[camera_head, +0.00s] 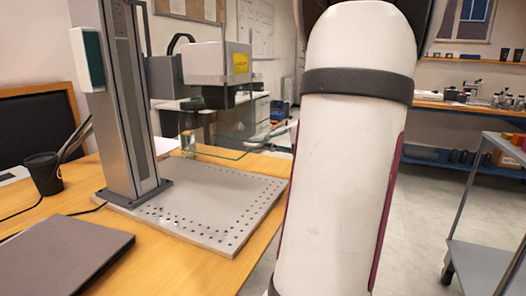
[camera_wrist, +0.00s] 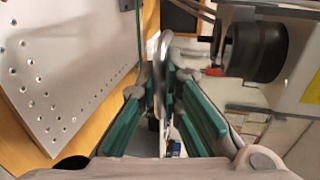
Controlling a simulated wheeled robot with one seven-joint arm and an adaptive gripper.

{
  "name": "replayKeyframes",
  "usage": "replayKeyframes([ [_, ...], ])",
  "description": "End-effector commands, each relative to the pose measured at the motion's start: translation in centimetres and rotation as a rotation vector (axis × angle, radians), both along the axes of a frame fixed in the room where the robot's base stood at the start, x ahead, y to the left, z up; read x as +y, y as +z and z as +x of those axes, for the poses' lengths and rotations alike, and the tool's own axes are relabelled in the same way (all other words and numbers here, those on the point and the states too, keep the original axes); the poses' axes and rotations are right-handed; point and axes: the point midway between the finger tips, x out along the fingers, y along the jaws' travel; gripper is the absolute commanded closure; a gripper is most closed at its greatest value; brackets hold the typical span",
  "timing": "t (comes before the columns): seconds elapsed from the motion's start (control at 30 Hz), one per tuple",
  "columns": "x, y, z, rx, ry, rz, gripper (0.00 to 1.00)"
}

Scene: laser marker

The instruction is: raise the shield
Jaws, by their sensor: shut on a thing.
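The laser marker's shield (camera_head: 222,153) is a clear, green-edged glass guard below the marker head (camera_head: 217,62), over the back of the perforated base plate (camera_head: 215,200). Its lower edge is low, near the plate; I cannot tell whether they touch. My gripper (camera_head: 275,136) is at the shield's right side, partly hidden behind my arm. In the wrist view, my gripper's green-padded fingers (camera_wrist: 163,105) are shut on a curved grey metal handle (camera_wrist: 158,62), which stands between them. The glass itself is hard to make out in that view.
The marker's column (camera_head: 125,95) stands on the plate at left. The dark lens (camera_wrist: 255,50) is close to the right of my fingers. A laptop (camera_head: 62,258) and a black pen cup (camera_head: 43,172) are on the table. A cart (camera_head: 480,265) stands at right.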

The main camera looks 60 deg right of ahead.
Motion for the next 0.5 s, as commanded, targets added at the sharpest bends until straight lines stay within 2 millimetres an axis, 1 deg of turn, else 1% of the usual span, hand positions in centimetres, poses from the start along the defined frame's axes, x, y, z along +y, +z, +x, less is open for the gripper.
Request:
replayKeyframes([
  [0.03,0.0,1.8,0.1,-0.001,0.003,-0.003,1.0],
  [0.2,0.0,5.3,0.0,0.0,0.001,-0.003,1.0],
  [0.3,0.0,6.8,0.0,-0.001,0.001,-0.003,1.0],
  [0.4,0.0,8.0,0.0,-0.001,0.001,-0.003,1.0],
  [0.5,0.0,8.6,0.0,-0.001,0.0,-0.002,1.0],
])
